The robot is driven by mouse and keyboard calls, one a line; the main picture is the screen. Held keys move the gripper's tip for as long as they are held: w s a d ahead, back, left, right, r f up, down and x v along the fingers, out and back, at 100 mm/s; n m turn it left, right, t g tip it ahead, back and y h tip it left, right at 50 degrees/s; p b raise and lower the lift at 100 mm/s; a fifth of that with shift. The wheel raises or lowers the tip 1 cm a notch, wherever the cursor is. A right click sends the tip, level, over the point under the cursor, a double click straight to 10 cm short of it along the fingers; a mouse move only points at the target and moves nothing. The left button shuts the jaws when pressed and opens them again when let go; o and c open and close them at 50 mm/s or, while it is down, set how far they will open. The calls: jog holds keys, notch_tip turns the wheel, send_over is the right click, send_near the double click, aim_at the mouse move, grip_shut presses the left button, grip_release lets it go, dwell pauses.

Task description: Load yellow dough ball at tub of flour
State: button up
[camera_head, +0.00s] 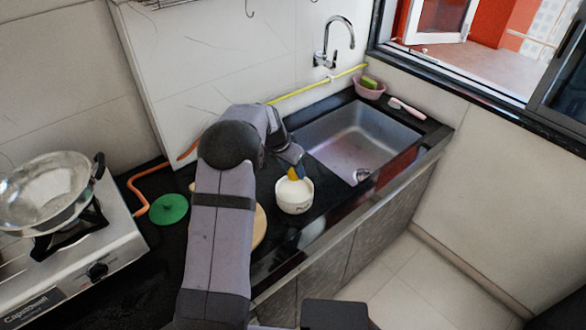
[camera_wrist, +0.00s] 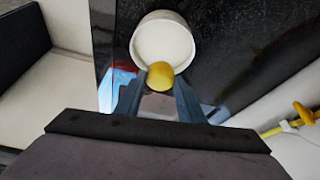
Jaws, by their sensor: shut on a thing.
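The yellow dough ball (camera_wrist: 160,76) is between the fingertips of my gripper (camera_wrist: 155,92) in the wrist view. In the head view the ball (camera_head: 293,174) shows as a small yellow patch at the end of my gripper (camera_head: 297,168), at the tub's upper edge. I cannot tell whether the ball touches the flour.
A steel sink (camera_head: 355,140) lies to the right of the tub. A round wooden board (camera_head: 259,226) is partly hidden behind my arm. A green disc (camera_head: 169,209) and a stove with a metal pan (camera_head: 45,190) are at the left. A pink bowl (camera_head: 369,90) stands behind the sink.

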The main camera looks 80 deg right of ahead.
aim_at(292, 180)
jog(key=shift+f, duration=0.15)
jog(key=shift+f+b, duration=1.55)
jog(key=shift+f, duration=1.3)
jog(key=shift+f+b, duration=0.6)
jog(key=shift+b, duration=0.05)
dwell(0.9)
jog(key=shift+r+p, duration=2)
jog(key=shift+r, duration=1.6)
